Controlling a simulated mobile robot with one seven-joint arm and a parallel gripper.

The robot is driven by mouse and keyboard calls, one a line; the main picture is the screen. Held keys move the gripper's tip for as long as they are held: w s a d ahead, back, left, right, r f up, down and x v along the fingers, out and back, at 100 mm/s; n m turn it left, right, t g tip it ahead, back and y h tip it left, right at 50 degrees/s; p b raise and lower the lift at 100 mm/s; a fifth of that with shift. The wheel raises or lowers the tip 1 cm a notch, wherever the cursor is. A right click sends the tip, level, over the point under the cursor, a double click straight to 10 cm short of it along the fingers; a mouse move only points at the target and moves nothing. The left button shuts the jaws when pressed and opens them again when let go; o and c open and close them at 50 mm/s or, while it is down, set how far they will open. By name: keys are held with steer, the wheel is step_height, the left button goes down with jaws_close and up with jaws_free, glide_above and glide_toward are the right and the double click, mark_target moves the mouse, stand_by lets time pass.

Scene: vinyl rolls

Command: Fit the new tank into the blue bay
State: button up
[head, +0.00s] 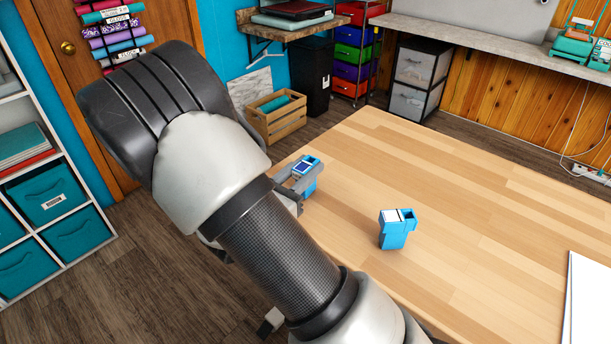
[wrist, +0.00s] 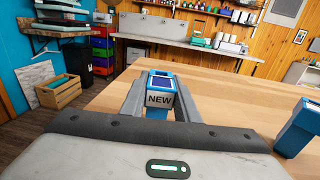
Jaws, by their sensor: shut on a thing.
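My gripper (head: 296,180) is shut on the new tank (head: 309,184), a small blue block with a dark square on top, at the table's left edge. In the wrist view the tank (wrist: 160,84) sits upright between the two grey fingers, with a white label reading NEW facing the camera. Its lower end is hidden, so I cannot tell its height over the table. A blue unit (head: 394,234) with a white top patch and a dark opening stands on the table, right of the gripper and apart from it. I take it as the blue bay; it is cut off in the wrist view (wrist: 298,130).
The wooden table (head: 480,210) is mostly clear around the blue unit. A white sheet or board (head: 590,300) lies at its right edge. A wooden crate (head: 277,122) stands on the floor beyond the table, and a counter runs along the back wall.

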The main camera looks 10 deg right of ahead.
steer(key=shift+r+p, duration=2.2)
steer(key=shift+r, duration=0.35)
